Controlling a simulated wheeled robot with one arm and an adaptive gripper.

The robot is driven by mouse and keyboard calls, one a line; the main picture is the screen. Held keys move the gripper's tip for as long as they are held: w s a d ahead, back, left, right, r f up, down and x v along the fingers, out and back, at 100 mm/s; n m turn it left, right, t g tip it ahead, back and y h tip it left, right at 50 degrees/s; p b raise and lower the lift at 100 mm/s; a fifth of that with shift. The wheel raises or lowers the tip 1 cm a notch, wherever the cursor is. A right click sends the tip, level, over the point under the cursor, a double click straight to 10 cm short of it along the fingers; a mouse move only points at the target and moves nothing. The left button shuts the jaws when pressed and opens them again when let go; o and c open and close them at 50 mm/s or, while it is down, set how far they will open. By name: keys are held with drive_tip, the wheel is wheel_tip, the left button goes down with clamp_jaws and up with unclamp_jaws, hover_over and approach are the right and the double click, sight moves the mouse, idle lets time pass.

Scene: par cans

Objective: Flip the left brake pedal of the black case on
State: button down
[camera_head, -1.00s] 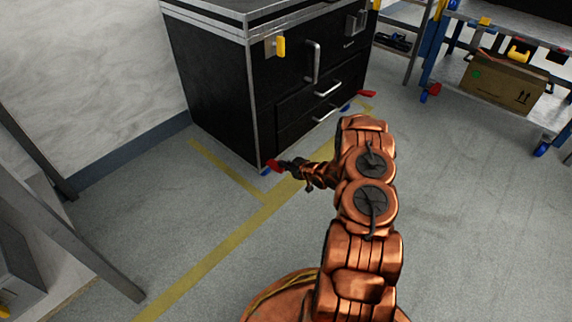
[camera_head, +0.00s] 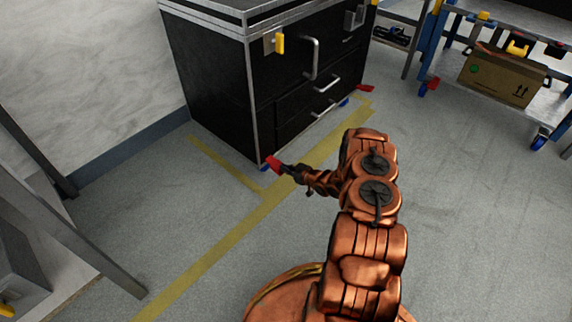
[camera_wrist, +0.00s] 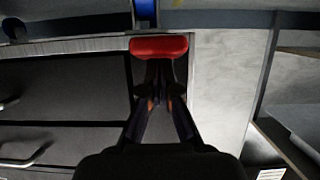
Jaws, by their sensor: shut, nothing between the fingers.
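The black case (camera_head: 222,92) is a cabinet with metal edges and silver handles, standing on blue wheels. Its left brake pedal (camera_head: 273,163) is red and sits low at the front left corner. The pedal also shows in the wrist view (camera_wrist: 159,46), wide and flat, at the upper middle. My gripper (camera_head: 287,168) is at the pedal, its fingertips shut and empty, just in front of or touching it. In the wrist view my gripper (camera_wrist: 158,72) has its fingertips together right at the pedal's edge; contact cannot be told for certain.
The right brake pedal (camera_head: 365,88) is red, at the case's other front corner. A blue wheeled shelf with a cardboard box (camera_head: 502,78) stands at right. Grey metal legs (camera_head: 75,225) stand at left. The floor with yellow lines is open in front of the case.

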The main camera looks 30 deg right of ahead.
drive_tip(key=shift+s+f, duration=0.1)
drive_tip(key=shift+f, duration=0.7)
drive_tip(key=shift+a, duration=0.1)
drive_tip(key=p+v, duration=0.4)
drive_tip(key=v, duration=0.8)
drive_tip(key=shift+w+r, duration=0.2)
drive_tip(key=shift+r, duration=0.15)
